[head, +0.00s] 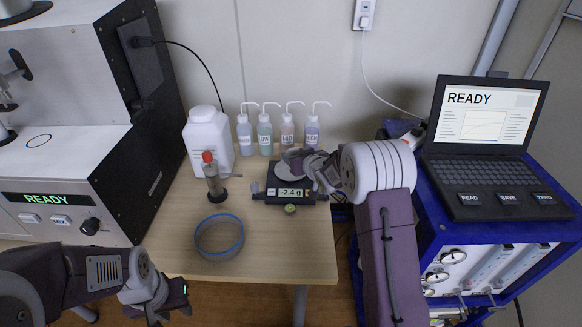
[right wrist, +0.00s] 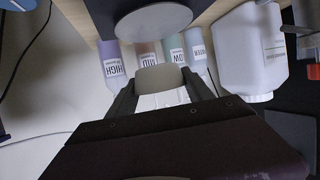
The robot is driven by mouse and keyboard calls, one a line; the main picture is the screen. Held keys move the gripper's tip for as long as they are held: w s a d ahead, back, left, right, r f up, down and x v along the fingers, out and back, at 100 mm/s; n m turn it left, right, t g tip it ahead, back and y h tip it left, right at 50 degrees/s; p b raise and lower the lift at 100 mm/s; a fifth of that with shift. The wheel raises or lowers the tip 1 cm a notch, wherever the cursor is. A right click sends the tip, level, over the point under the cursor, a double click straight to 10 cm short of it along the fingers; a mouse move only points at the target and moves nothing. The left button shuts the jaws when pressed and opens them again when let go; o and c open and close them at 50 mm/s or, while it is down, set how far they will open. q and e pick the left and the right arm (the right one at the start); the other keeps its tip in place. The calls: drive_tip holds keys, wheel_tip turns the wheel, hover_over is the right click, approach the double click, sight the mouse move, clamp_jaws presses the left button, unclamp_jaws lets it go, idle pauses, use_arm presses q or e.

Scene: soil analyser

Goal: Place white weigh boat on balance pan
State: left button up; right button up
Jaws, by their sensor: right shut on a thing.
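The balance (head: 290,198) stands on the wooden table and its display reads -2.4 g. Its round grey pan (head: 287,170) looks empty; it also shows at the top of the right wrist view (right wrist: 152,22). My right gripper (head: 292,156) is over the back of the balance. In the right wrist view its fingers (right wrist: 160,88) are shut on the pale weigh boat (right wrist: 160,76), which appears apart from the pan. In the head view the boat is mostly hidden by the gripper. My left gripper (head: 162,304) is low at the front left, away from the balance; its jaw opening is unclear.
Several wash bottles (head: 265,137) stand behind the balance. A large white bottle (head: 208,138), a red-capped tube on a stand (head: 213,180) and a blue-rimmed sieve (head: 219,237) are to its left. A laptop (head: 487,150) sits on the blue cart at right. The table's front right is clear.

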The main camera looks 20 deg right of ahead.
sight(292, 155)
drive_tip(key=x, duration=0.3)
drive_tip(key=shift+w+a+f, duration=0.2)
drive_tip(key=shift+a+f, duration=0.15)
drive_tip(key=shift+f, duration=0.05)
wheel_tip(292, 155, down, 4)
drive_tip(key=shift+s+r+b, duration=0.1)
drive_tip(key=shift+b, duration=0.5)
drive_tip(key=shift+f, duration=0.2)
drive_tip(key=o, duration=1)
drive_tip(key=shift+f, duration=0.1)
drive_tip(key=shift+o, duration=0.2)
